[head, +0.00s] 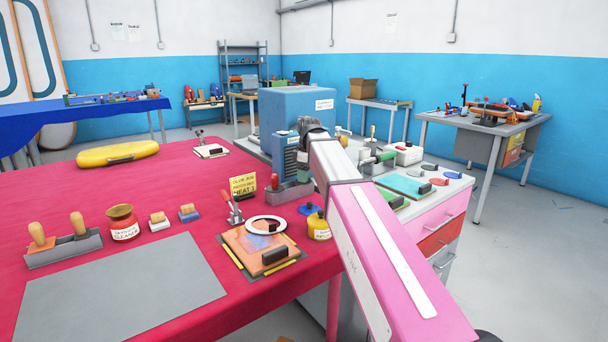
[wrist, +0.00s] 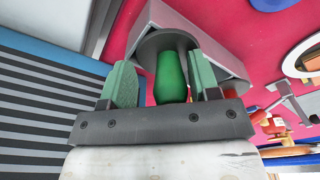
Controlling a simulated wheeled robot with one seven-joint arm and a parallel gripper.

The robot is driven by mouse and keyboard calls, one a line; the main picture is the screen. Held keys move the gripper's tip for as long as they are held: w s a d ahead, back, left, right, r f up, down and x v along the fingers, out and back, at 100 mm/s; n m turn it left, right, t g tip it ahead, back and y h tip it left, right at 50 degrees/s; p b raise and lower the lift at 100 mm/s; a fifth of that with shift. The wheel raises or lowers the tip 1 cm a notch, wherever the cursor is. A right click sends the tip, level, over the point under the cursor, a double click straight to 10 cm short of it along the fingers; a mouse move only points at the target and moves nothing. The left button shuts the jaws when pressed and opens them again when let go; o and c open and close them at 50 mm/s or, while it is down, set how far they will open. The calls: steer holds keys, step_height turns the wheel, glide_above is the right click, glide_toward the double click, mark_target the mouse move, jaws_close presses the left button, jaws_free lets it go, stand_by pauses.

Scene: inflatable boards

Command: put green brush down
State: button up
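The green brush (wrist: 170,78) shows in the wrist view as a rounded green handle above a dark round base. It stands at a grey holder (wrist: 205,35), which is also in the head view (head: 289,194) on the red table, beside the blue machine. My gripper (wrist: 161,68) has its two green-padded fingers on either side of the handle. A gap shows on the left of the handle and a narrower one on the right, so the fingers look open around it. In the head view my gripper (head: 304,166) is low over the holder, and my arm mostly hides the brush.
The blue machine (head: 288,112) stands close to my gripper. A toggle clamp (head: 234,207), a white ring (head: 266,225) and a yellow jar (head: 319,227) are nearby. Another grey holder (head: 66,254) bears two wooden-handled tools. A grey mat (head: 115,292) lies bare in front.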

step_height(320, 180, up, 13)
steer(key=d, duration=0.1)
steer(key=shift+s+d, duration=0.15)
steer(key=shift+d, duration=0.05)
stand_by(0.4)
